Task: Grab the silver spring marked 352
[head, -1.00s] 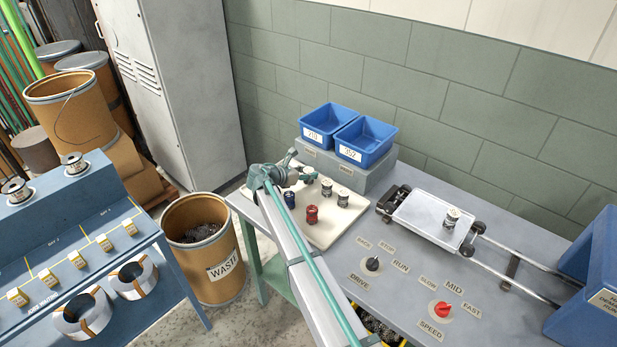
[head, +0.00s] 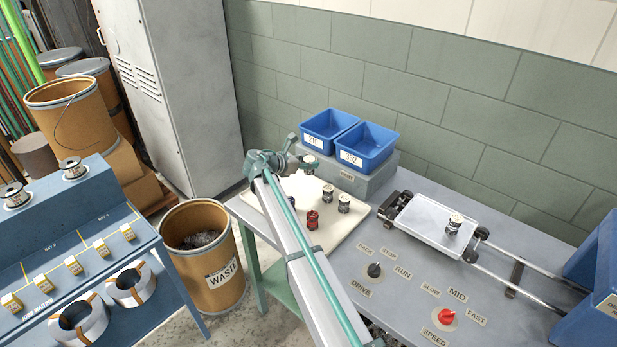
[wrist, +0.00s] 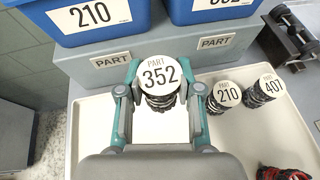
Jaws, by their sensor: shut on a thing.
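The silver spring marked PART 352 (wrist: 160,76) is between the two fingers of my gripper (wrist: 162,90) in the wrist view. My gripper is shut on it, and its round white label faces the camera. In the head view my gripper (head: 303,164) holds the spring (head: 310,162) above the back of the cream tray (head: 335,238), in front of the grey block. Two other silver springs stand upright on the tray to the right, marked 210 (wrist: 228,93) and 407 (wrist: 265,90). A red spring (head: 312,220) also stands there; a dark blue one is mostly hidden behind my arm.
Two blue bins, the left (head: 326,127) labelled 210, sit on the grey block (head: 372,183) behind the tray. A carriage with a white plate (head: 425,222) carries another silver spring (head: 454,224). Drive (head: 374,270) and speed (head: 446,316) knobs are on the bench.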

